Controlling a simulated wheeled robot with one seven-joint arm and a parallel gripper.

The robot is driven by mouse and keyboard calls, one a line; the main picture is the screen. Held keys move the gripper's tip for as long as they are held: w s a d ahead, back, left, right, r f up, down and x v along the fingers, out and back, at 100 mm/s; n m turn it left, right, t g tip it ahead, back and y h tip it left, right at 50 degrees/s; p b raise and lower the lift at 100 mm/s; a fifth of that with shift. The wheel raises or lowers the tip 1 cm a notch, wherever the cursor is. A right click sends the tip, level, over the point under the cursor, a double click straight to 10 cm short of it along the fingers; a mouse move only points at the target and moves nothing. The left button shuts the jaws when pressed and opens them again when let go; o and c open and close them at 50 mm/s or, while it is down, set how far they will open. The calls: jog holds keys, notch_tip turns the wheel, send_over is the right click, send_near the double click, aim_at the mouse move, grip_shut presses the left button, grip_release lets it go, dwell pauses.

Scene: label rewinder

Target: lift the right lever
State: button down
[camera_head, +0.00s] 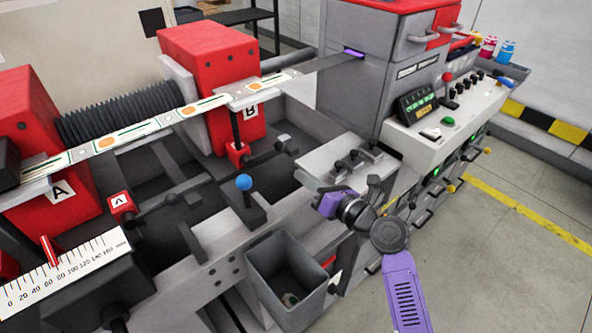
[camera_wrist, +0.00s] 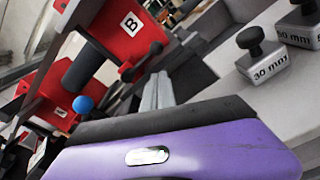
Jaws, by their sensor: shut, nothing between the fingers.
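Two lever-like parts stand on the machine in the head view. In the wrist view my gripper (camera_wrist: 165,122) fills the lower part.
A blue-knobbed stick (camera_head: 244,183) stands between my gripper and the A side. A grey bin (camera_head: 290,280) is below my gripper. Knobbed metal blocks, one marked 30 mm (camera_wrist: 263,66), sit on the metal plate (camera_head: 320,160). The control panel (camera_head: 450,118) is at the right.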

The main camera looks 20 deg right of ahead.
aim_at(264, 153)
jog(key=x, duration=0.8)
jog(key=shift+w+a, duration=0.15)
jog(key=shift+w, duration=0.25)
jog(key=shift+r, duration=0.1)
jog(key=shift+w+r+n, duration=0.1)
jog(key=shift+n, duration=0.2)
